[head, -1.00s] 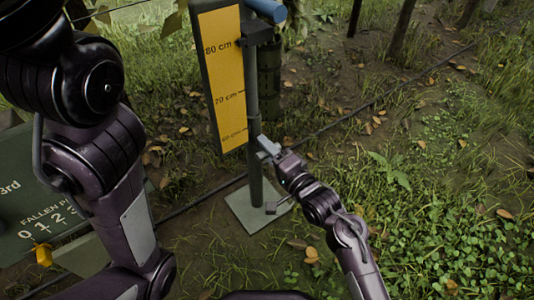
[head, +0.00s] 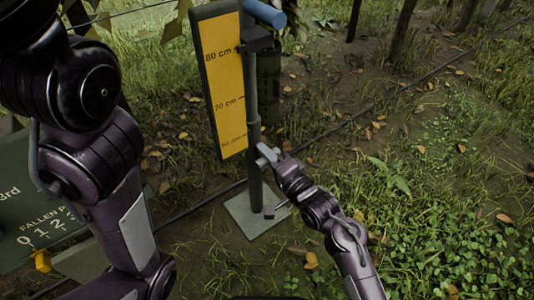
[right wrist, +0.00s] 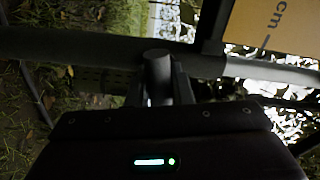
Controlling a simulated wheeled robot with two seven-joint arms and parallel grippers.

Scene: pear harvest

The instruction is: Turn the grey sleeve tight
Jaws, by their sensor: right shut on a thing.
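An upright post carries a yellow height board (head: 224,85). Its upper part (head: 252,100) is lighter grey than its lower part (head: 255,185). A light grey piece, apparently the sleeve with its stub (head: 266,152), sits on the post below the 60 cm mark. My right gripper (head: 271,157) comes in from the lower right and is shut on that piece. In the right wrist view the round grey stub (right wrist: 157,62) stands between the fingers, against the post. The fingers partly hide the sleeve. My left arm fills the left side; its gripper is out of the picture.
The post stands on a square grey base plate (head: 257,215). A blue cylinder (head: 265,13) tops it. A dark cable (head: 330,130) runs behind it. A green sign (head: 40,222) stands at the left. Grass and leaves lie open at the right.

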